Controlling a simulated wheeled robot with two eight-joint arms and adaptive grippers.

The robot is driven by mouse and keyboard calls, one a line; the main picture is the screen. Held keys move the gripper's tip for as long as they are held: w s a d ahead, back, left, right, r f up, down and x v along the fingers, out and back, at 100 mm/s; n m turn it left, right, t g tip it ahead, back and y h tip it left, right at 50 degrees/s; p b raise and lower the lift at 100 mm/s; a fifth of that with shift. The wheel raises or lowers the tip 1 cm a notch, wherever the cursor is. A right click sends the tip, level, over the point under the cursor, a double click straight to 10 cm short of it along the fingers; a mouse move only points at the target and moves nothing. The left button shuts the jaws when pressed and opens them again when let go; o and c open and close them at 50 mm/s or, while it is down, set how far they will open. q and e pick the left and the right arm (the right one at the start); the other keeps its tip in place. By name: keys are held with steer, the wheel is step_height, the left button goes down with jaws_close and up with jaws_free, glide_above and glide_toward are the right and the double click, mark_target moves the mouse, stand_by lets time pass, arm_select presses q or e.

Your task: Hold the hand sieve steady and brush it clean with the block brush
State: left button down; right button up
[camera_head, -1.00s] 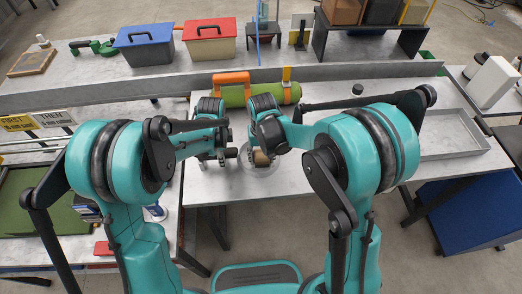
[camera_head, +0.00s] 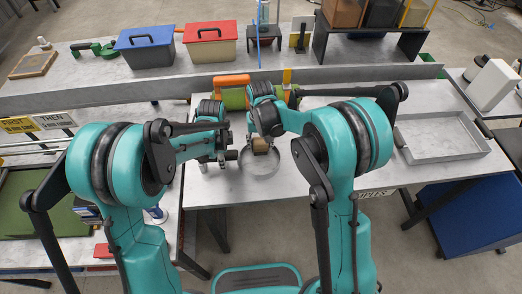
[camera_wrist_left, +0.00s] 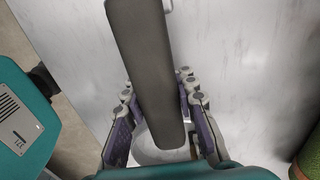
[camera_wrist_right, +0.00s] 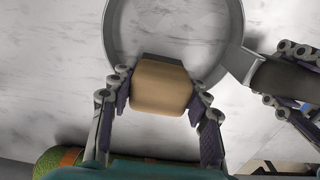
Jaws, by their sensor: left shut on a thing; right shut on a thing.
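The hand sieve (camera_head: 261,175) is a round grey metal ring with a dark handle. Its ring also shows in the right wrist view (camera_wrist_right: 112,38). My left gripper (camera_head: 226,158) is shut on the sieve's dark handle (camera_wrist_left: 146,60), holding it from the left. The block brush (camera_head: 260,146) is a tan block with a dark side, also in the right wrist view (camera_wrist_right: 162,88). My right gripper (camera_head: 262,137) is shut on it at the ring's far edge. The brush covers part of the rim there. I cannot tell whether its underside touches the mesh.
A green turf roll (camera_head: 234,98) with an orange band lies just behind my grippers. A shallow grey tray (camera_head: 440,155) stands at right on the table. A long metal rail (camera_head: 130,92) runs behind.

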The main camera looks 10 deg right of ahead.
mark_target(260, 140)
step_height(260, 140, up, 4)
steer(key=shift+s+f, duration=0.1)
steer(key=shift+f, duration=0.1)
steer(key=shift+r, duration=2.4)
arm_select(q)
steer(key=c, duration=1.1)
jaws_free()
steer(key=shift+c, duration=0.2)
step_height(260, 140, up, 12)
